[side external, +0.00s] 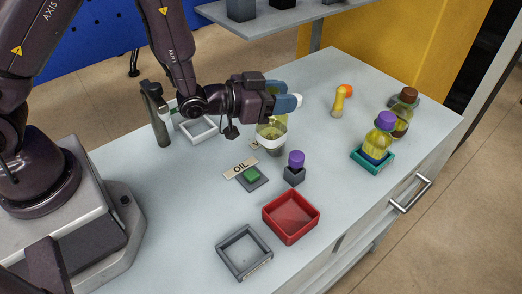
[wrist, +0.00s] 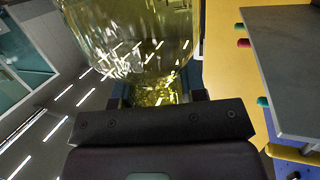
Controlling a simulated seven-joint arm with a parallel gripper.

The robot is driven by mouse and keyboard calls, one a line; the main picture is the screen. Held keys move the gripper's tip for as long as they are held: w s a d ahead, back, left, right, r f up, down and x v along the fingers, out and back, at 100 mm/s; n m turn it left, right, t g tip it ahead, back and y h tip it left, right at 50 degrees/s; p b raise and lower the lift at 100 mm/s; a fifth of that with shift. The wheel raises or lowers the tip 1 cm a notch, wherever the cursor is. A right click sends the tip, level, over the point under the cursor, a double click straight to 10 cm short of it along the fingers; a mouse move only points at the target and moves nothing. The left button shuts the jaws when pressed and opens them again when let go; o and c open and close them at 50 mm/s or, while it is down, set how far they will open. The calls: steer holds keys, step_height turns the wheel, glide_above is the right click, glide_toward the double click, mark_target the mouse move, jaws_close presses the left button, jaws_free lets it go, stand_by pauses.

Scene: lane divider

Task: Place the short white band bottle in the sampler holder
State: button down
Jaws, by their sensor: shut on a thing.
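A clear bottle of yellow liquid with a white band (side external: 271,141) is in my gripper (side external: 286,101), near the middle of the table. The bottle looks upright; its top is hidden by the gripper. In the wrist view the bottle's yellow body (wrist: 140,40) fills the space between my fingers, which are shut on it. I cannot tell whether its base touches the table. No holder is labelled as the sampler holder; the open square ones are a white frame (side external: 185,127), a grey frame (side external: 262,265) and a red tray (side external: 292,217).
A teal holder (side external: 359,157) at right holds a purple-capped bottle (side external: 379,137); a brown-capped bottle (side external: 403,115) stands behind it. An OIL sign (side external: 239,169), a green button (side external: 252,174), a purple-topped grey block (side external: 294,174) and a yellow-orange object (side external: 339,104) stand nearby. A dark post (side external: 157,118) is at left.

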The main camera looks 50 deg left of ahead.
step_height(320, 180, down, 8)
steer(key=d+h, duration=0.1)
steer(key=d, duration=0.1)
steer(key=shift+w+r+m, duration=0.2)
steer(key=shift+w+m, duration=0.2)
steer(key=shift+f, duration=0.1)
steer(key=c, duration=0.7)
jaws_free()
steer(key=v, duration=1.2)
steer(key=shift+w+a+r, duration=0.1)
steer(key=shift+a+r, duration=0.05)
steer(key=shift+r, duration=0.15)
